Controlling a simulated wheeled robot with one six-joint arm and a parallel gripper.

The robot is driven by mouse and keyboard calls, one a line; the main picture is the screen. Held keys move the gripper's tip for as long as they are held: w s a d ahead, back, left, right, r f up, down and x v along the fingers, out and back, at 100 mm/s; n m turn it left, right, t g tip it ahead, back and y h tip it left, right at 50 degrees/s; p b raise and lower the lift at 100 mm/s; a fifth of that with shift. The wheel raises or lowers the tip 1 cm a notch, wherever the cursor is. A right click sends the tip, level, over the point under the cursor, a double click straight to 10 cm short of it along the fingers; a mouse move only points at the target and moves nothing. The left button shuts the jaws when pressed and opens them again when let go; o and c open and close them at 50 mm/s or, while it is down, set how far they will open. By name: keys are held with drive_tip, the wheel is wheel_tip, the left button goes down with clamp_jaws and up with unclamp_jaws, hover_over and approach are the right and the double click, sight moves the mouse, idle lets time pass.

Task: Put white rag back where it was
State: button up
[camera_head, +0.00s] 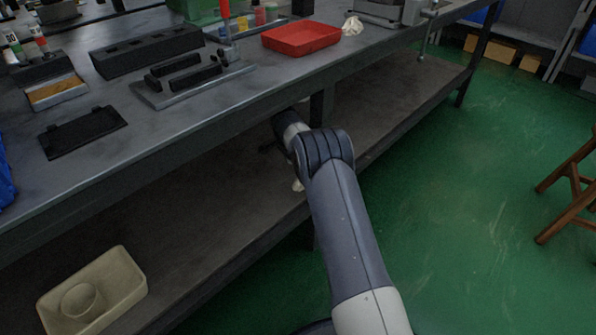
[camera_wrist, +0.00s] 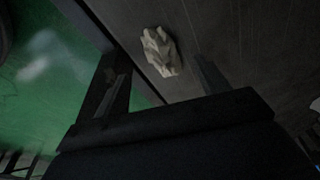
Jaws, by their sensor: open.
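A crumpled white rag (camera_wrist: 160,52) lies on the dark lower shelf close to its edge in the wrist view. A small white bit of it (camera_head: 298,186) shows beside my arm in the head view; the rest is hidden behind the arm. My gripper (camera_wrist: 155,68) is open and empty, its two fingers apart on either side of the rag in the picture, not touching it. In the head view my arm reaches under the tabletop and hides most of the gripper. Another crumpled white cloth (camera_head: 352,25) lies on the tabletop beside a red tray (camera_head: 301,38).
The workbench tabletop (camera_head: 190,120) overhangs the lower shelf (camera_head: 190,215). A bench leg (camera_head: 321,108) stands just behind my arm. A beige tray (camera_head: 125,270) sits at the shelf's near left. A wooden stool (camera_head: 572,185) stands at right; the green floor (camera_head: 455,190) between is clear.

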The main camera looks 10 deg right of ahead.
drive_tip(key=shift+p+v, duration=0.6)
drive_tip(key=shift+v, duration=1.65)
